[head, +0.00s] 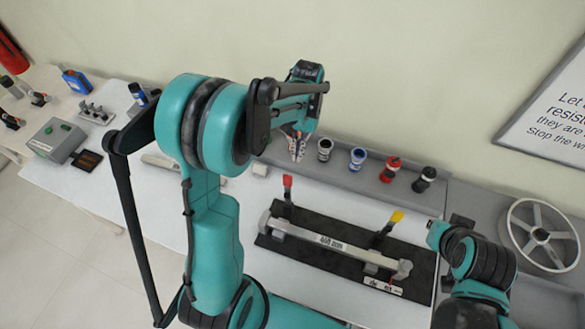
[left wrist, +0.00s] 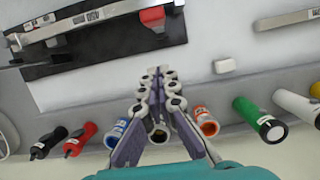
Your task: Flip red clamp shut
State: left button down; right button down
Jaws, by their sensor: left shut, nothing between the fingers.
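The red clamp (head: 287,182) stands at the left end of the black fixture board (head: 318,262), its red handle sticking up. In the left wrist view the red handle (left wrist: 152,15) is at the top, beyond my fingertips. A long grey bar (head: 335,245) lies along the board. The yellow clamp (head: 397,216) also has its handle up, near the board's right end. My left gripper (head: 297,150) is above and behind the red clamp, near the back tray, apart from it. Its fingers (left wrist: 158,78) are together and empty. My right arm shows at lower right; its gripper does not show.
A small white block (left wrist: 224,66) lies near the tray. A spoked wheel (head: 540,235) is at right, a green-buttoned box (head: 56,139) at left.

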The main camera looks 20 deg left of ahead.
pick_arm(q)
jog(key=s, duration=0.1)
jog(key=s+f, duration=0.1)
jog(key=s, duration=0.1)
jog(key=s+f, duration=0.1)
jog(key=shift+s+d+f+p, duration=0.1)
jog(key=shift+s+f+p, duration=0.05)
jog(key=shift+s+p, duration=0.15)
jog(key=shift+w, duration=0.1)
jog(key=shift+s, duration=0.25)
